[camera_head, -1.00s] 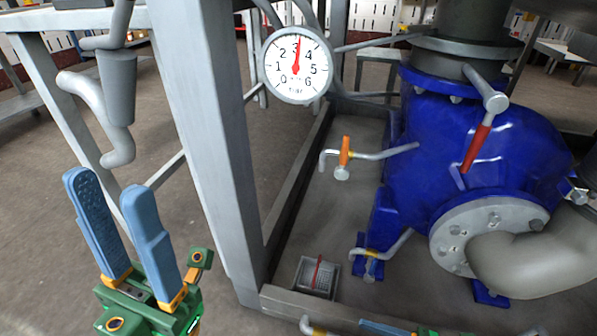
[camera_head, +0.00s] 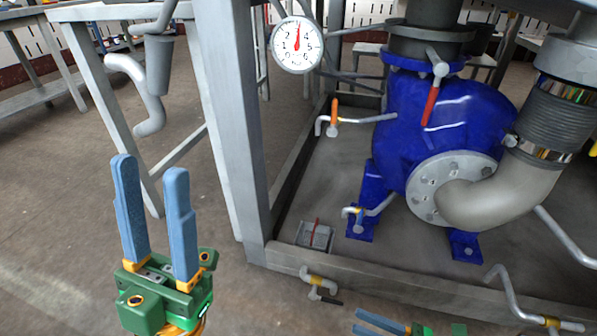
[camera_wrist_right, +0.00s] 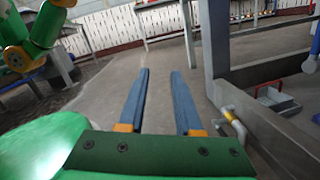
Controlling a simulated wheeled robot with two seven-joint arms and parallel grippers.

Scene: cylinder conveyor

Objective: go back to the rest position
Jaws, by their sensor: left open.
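My left gripper (camera_head: 150,168) stands at the lower left of the head view, its two blue fingers pointing up and apart, with nothing between them. My right gripper shows at the bottom edge of the head view (camera_head: 368,322), mostly cut off. In the right wrist view its two blue fingers (camera_wrist_right: 160,75) are apart with bare floor between them. Neither gripper touches anything that I can see.
A blue pump (camera_head: 440,120) with pipes and a red-handled lever (camera_head: 431,100) stands inside a grey frame (camera_head: 235,150). A round gauge (camera_head: 297,45) hangs by the frame post. A small grey box (camera_head: 315,236) lies on the base. Open floor (camera_head: 60,230) lies at left.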

